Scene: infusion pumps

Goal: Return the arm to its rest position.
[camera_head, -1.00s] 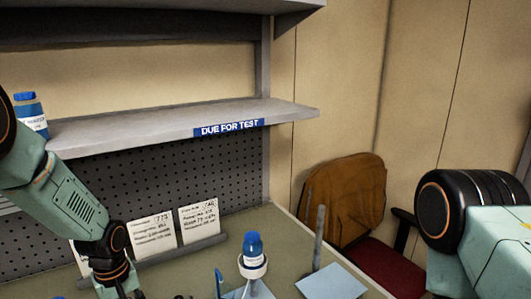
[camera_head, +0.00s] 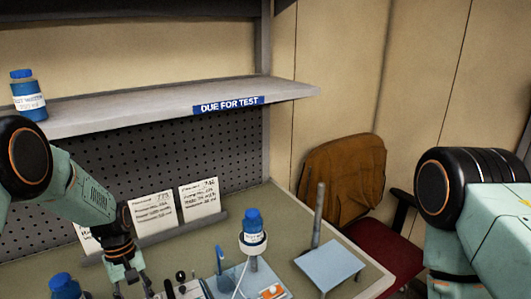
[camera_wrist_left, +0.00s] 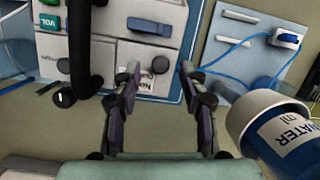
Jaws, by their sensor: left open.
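My left gripper (camera_head: 132,284) is low over the bench in the head view, at the bottom edge of the picture. In the left wrist view its two fingers (camera_wrist_left: 160,78) stand apart with nothing between them. A pump panel with a green label and an angled black bar (camera_wrist_left: 85,50) lies beyond the fingers. A bottle with a blue "WATER" label (camera_wrist_left: 290,135) is at the right, close to the gripper but apart from it. My right arm shows at the right of the head view; its gripper is out of view.
A blue-capped bottle (camera_head: 253,222) sits in a white ring holder on the bench. Another (camera_head: 28,98) stands on the "DUE FOR TEST" shelf (camera_head: 160,112), and one (camera_head: 65,287) shows at bottom left. Written cards (camera_head: 200,198) lean behind. A pale plate with a post (camera_head: 330,265) is at right.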

